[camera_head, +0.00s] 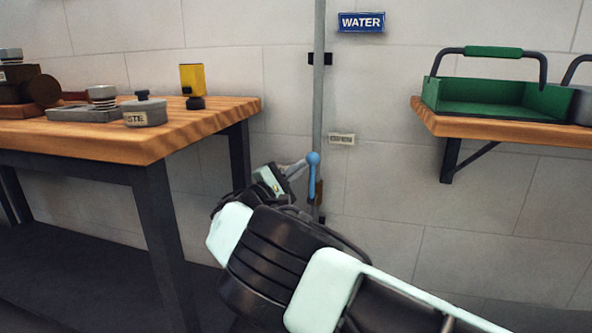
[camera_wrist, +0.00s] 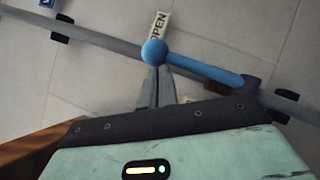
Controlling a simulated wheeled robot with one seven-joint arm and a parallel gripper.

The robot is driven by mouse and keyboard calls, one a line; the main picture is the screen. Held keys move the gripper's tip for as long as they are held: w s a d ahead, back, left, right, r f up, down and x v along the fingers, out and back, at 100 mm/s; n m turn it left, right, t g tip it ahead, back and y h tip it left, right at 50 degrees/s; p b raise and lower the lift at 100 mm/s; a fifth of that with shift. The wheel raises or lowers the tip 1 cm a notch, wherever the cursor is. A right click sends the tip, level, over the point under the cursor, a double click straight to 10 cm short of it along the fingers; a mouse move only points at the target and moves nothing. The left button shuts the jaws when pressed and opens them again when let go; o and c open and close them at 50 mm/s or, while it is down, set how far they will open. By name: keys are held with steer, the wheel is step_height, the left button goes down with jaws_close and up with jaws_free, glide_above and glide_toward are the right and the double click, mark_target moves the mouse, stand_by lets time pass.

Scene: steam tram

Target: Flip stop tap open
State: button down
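The stop tap's blue lever (camera_head: 313,180) with its round blue knob (camera_head: 313,158) is on the grey vertical pipe (camera_head: 319,90) against the tiled wall. In the head view the lever points up, about in line with the pipe. In the wrist view the lever (camera_wrist: 205,69) runs from a dark pivot (camera_wrist: 252,90) to the knob (camera_wrist: 153,52). My gripper (camera_head: 304,161) is just left of the knob. In the wrist view my gripper's fingers (camera_wrist: 157,72) are together, with their tips at the knob. I cannot tell whether they touch it. Nothing shows between them.
A small plate (camera_wrist: 158,27) reading OPEN is on the wall beside the pipe. A blue WATER sign (camera_head: 361,22) hangs above. A wooden workbench (camera_head: 190,125) with metal parts stands left. A shelf (camera_head: 500,128) with a green tray (camera_head: 500,112) is right.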

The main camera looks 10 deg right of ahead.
steer(key=shift+d, duration=0.15)
steer(key=p+v, duration=0.2)
steer(key=v, duration=0.5)
steer(key=shift+s+a, duration=0.2)
steer(key=shift+a, duration=0.15)
steer(key=shift+f, duration=0.1)
